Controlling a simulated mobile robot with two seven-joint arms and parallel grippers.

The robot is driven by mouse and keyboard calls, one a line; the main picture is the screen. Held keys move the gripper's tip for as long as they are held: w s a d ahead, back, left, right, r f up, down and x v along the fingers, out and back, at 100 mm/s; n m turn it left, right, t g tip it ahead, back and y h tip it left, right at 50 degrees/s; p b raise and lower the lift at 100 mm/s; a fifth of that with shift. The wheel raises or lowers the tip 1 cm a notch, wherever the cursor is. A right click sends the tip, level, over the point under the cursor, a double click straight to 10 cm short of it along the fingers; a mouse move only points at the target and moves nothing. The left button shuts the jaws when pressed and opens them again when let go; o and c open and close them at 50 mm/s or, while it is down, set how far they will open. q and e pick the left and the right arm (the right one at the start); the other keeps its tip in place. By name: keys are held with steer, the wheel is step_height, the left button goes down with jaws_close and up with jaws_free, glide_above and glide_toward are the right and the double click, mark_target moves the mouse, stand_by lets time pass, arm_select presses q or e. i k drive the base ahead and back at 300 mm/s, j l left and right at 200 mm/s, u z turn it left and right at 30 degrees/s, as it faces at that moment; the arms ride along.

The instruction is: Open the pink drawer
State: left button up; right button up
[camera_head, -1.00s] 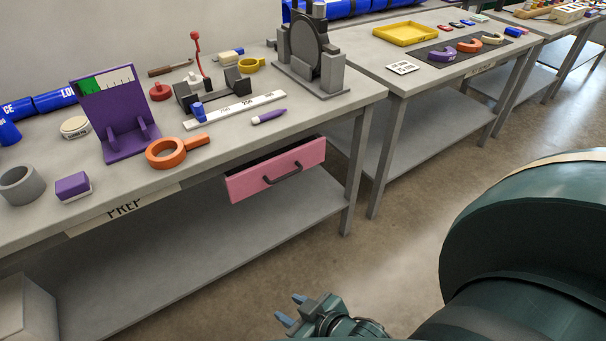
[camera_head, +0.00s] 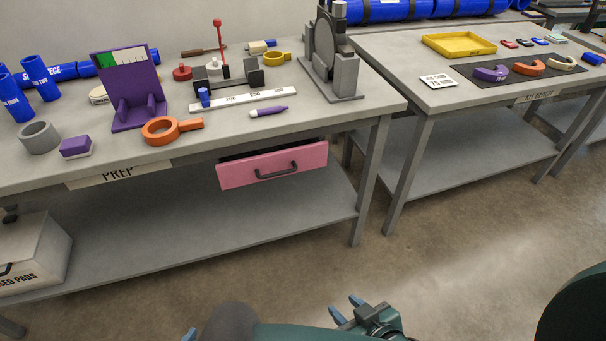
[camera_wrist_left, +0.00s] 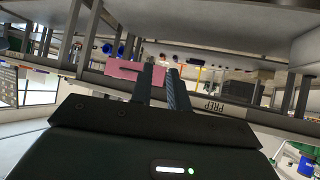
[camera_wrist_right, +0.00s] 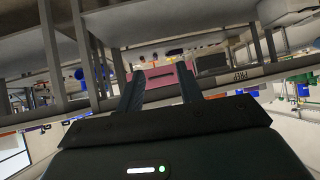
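The pink drawer (camera_head: 273,164) hangs under the prep bench top. Its front stands a little out, with a dark gap along its top edge. A dark bar handle (camera_head: 276,171) is on its front. My right gripper (camera_head: 346,308) is open and empty, low in front of the bench and apart from the drawer. Only a blue fingertip of my left gripper (camera_head: 189,335) shows at the bottom edge. In the left wrist view the left fingers (camera_wrist_left: 161,80) stand a narrow gap apart, empty. The drawer also shows ahead in the right wrist view (camera_wrist_right: 160,76).
The prep bench (camera_head: 330,115) carries a purple stand (camera_head: 130,90), an orange ring tool (camera_head: 165,130) and a grey machine (camera_head: 332,60). A lower shelf (camera_head: 190,225) runs beneath, with a white box (camera_head: 35,255) at left. Open floor lies at right.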

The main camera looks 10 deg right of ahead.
mark_target(239, 169)
steer(key=l+z, duration=0.1)
steer(key=l, duration=0.45)
steer(key=k+l, duration=0.1)
steer(key=l, duration=0.45)
steer(key=i+l, duration=0.2)
steer(key=i, duration=0.25)
steer(key=i+l+z, duration=0.15)
steer(key=i, duration=0.3)
